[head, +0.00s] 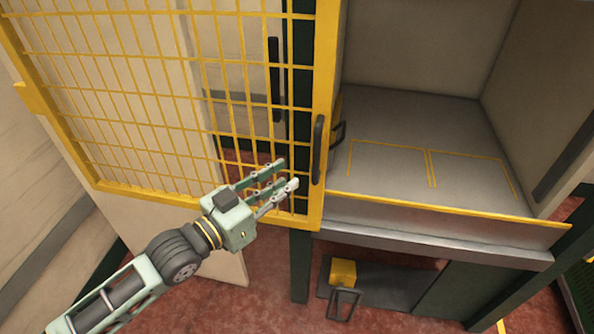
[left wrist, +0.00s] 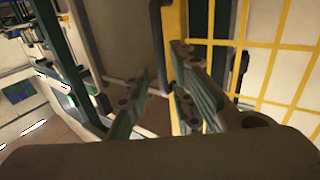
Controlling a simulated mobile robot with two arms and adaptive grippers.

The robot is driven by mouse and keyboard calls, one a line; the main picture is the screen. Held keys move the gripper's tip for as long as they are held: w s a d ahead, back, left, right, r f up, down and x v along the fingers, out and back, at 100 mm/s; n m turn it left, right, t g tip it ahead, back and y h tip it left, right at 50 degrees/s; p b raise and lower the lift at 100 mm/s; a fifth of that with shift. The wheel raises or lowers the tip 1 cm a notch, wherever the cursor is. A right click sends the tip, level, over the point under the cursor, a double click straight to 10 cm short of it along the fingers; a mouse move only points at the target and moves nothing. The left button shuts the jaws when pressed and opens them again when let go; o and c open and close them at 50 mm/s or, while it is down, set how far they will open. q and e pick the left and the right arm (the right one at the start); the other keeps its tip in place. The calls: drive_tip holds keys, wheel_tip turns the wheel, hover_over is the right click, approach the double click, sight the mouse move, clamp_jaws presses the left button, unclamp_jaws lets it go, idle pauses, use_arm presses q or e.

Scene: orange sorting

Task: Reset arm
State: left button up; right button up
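My left gripper (head: 284,176) is in front of the lower right part of a yellow mesh door (head: 150,100). Its fingers are spread apart with nothing between them, close to the door's right post and its dark handle (head: 318,149). I cannot tell whether a finger touches the door. In the left wrist view the gripper's fingers (left wrist: 160,95) stand apart, and the door's yellow post (left wrist: 176,50) shows just beyond them. My right gripper is in neither view.
The door stands swung aside to the left of a grey bay floor (head: 410,125) with yellow outlines. A yellow-edged sill (head: 450,212) runs along its front. A yellow pedal-like part (head: 343,272) sits on a dark plate below. Red floor (head: 262,300) lies bare nearby.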

use_arm(q)
drive_tip(key=shift+s+a, duration=0.4)
drive_tip(key=w+a+f+n+y, duration=0.1)
drive_tip(key=w+a+f+y, duration=0.15)
drive_tip(key=f, duration=0.45)
drive_tip(key=w+a+f+n+y, duration=0.2)
drive_tip(key=a+f, duration=0.2)
drive_tip(key=f, duration=0.3)
drive_tip(key=w+a+f+n+y, duration=0.1)
drive_tip(key=w+a+f+y, duration=0.1)
drive_tip(key=a+f, duration=0.35)
drive_tip(key=s+a+f+n+g+y, duration=0.1)
drive_tip(key=s+a+f+y, duration=0.15)
drive_tip(key=f, duration=0.65)
drive_tip(key=s+a+f+n+y, duration=0.1)
drive_tip(key=s+a+f, duration=0.25)
drive_tip(key=f, duration=0.55)
drive_tip(key=s+a+f+n+g+y, duration=0.1)
drive_tip(key=s+a+f+g+y, duration=0.15)
drive_tip(key=s+f, duration=1.1)
drive_tip(key=s+a+f+g+y, duration=0.1)
drive_tip(key=s+a+f+g, duration=0.25)
drive_tip(key=s+f, duration=0.95)
drive_tip(key=s+d+g, duration=0.1)
drive_tip(key=s+g, duration=0.2)
drive_tip(key=s, duration=1.5)
drive_tip(key=shift+s+f+n+g, duration=0.25)
drive_tip(key=shift+f+n+g, duration=0.05)
